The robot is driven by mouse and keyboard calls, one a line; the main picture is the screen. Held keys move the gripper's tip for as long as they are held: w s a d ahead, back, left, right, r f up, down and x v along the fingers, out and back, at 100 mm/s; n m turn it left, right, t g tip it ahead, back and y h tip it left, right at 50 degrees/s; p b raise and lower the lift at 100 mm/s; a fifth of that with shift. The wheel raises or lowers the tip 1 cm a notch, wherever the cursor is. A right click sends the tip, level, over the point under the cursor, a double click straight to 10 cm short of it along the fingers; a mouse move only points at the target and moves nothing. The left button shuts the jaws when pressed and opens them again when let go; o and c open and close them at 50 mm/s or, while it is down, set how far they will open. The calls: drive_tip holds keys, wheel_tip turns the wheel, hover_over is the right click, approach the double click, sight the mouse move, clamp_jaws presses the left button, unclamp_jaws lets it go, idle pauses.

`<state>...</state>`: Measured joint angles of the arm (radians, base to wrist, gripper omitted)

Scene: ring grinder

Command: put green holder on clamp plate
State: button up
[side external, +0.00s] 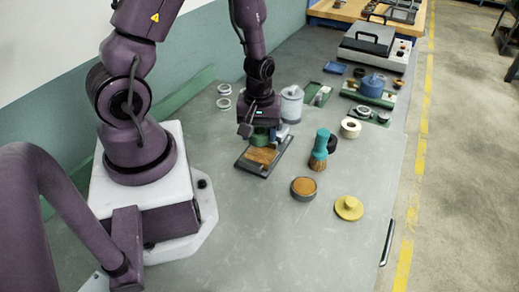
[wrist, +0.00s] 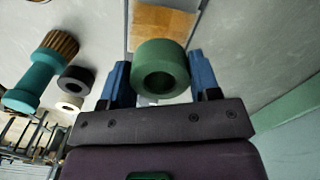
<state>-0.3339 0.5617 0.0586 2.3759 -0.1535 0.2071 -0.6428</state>
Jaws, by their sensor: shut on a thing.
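The green holder (wrist: 161,68) is a thick ring with a round hole, seen in the wrist view between the two blue fingers of my gripper (wrist: 160,80), which is shut on it. In the side view the holder (side external: 260,138) shows under my gripper (side external: 265,136), over the back part of a dark-framed tray with a wooden pad (side external: 263,156). I cannot tell whether the holder touches the pad. A green plate with pale clamp parts (side external: 317,95) lies behind and to the right; I cannot tell whether it is the clamp plate.
A grey canister (side external: 291,104) stands close behind my gripper. A teal-handled brush (side external: 319,150), a black ring (side external: 331,143) and a cream ring (side external: 351,128) stand to the right. An orange-topped tin (side external: 304,188) and a yellow knob (side external: 349,208) are in front.

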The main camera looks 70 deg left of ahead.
sight(259, 155)
drive_tip(key=shift+f, duration=2.5)
drive_tip(key=shift+f, duration=0.1)
drive_tip(key=o, duration=0.9)
wheel_tip(259, 155, up, 12)
drive_tip(key=shift+w+r, duration=0.1)
drive_tip(key=s+d+r+m+t, duration=0.2)
drive_tip(key=d+r+m, duration=0.1)
drive_tip(key=r, duration=0.4)
drive_tip(key=s+d+r+m+t, duration=0.1)
drive_tip(key=d+r+m, duration=0.3)
drive_tip(key=r+m, duration=0.2)
drive_tip(key=s+d+r+m+t, duration=0.2)
drive_tip(key=d+r+m, duration=0.1)
drive_tip(key=r, duration=0.5)
drive_tip(key=shift+s+d+m+t, duration=0.15)
drive_tip(key=shift+s+m+t, duration=0.15)
drive_tip(key=shift+m, duration=0.4)
